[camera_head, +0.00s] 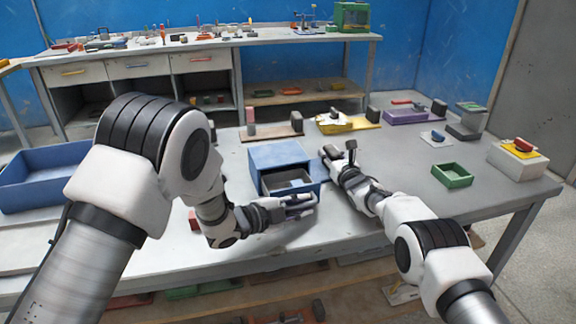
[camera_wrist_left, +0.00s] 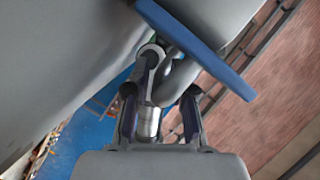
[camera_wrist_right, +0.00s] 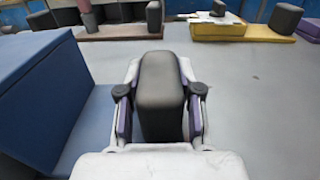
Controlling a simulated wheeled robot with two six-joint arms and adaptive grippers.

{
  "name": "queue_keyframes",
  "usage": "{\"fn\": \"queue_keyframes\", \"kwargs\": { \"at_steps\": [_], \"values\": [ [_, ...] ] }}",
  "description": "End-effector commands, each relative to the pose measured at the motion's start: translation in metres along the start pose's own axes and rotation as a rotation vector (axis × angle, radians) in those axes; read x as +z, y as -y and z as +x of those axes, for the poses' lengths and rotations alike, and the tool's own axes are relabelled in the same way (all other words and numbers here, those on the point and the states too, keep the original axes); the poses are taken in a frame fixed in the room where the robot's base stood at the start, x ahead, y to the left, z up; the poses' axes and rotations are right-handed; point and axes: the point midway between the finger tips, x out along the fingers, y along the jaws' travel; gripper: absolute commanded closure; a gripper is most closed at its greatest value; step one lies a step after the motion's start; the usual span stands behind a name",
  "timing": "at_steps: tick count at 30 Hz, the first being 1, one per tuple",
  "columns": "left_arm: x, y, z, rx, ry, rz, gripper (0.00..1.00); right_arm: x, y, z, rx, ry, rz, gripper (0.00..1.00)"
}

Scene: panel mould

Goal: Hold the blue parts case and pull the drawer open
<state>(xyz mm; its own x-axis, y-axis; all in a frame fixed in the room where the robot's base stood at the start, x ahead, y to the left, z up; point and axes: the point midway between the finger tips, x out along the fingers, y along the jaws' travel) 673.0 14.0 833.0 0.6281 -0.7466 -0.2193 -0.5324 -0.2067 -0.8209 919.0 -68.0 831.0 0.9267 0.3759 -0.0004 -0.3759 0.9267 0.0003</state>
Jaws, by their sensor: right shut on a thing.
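The blue parts case (camera_head: 277,153) stands on the grey table; its side fills the left of the right wrist view (camera_wrist_right: 45,90). Its drawer (camera_head: 318,188) is out at the front, showing a grey inside. My right gripper (camera_wrist_right: 160,110) is shut on a dark grey upright block (camera_wrist_right: 160,85), its holding post, beside the case. A blue ledge runs from the case towards that post. My left gripper (camera_head: 303,207) is at the drawer front. In the left wrist view its fingers (camera_wrist_left: 160,115) stand apart around the metal handle (camera_wrist_left: 148,122), below the blue drawer front (camera_wrist_left: 205,50), with a gap on one side.
A blue bin (camera_head: 45,180) is at the left. Several fixtures line the table's back edge. The table right of my right gripper is mostly clear.

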Motion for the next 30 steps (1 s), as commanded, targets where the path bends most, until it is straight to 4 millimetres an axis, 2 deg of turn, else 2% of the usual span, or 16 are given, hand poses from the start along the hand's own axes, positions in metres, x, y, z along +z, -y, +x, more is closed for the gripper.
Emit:
{"fn": "queue_keyframes", "kwargs": {
  "at_steps": [7, 10, 14, 22, 25, 30],
  "values": [
    [0.0, 0.0, -0.001, -0.001, 0.0, 0.0, 0.75, 0.0, 0.0, 0.0, 0.0, 0.001, 0.0, 1.0],
    [0.001, 0.001, -0.008, -0.002, 0.001, 0.0, 0.75, 0.0, 0.0, 0.0, 0.0, 0.001, 0.0, 1.0],
    [0.001, 0.002, -0.032, -0.003, 0.002, -0.004, 0.75, 0.0, 0.0, 0.0, 0.0, 0.0, 0.0, 1.0],
    [0.001, 0.002, -0.1, -0.004, 0.002, -0.004, 0.75, 0.0, 0.0, 0.0, 0.0, 0.0, 0.0, 1.0],
    [0.001, 0.001, -0.114, -0.002, 0.001, -0.003, 0.75, 0.0, 0.0, 0.0, 0.0, 0.0, 0.0, 1.0],
    [0.0, 0.0, -0.12, -0.001, 0.0, 0.0, 0.75, 0.0, 0.0, 0.0, 0.0, 0.0, 0.0, 1.0]
  ]
}}
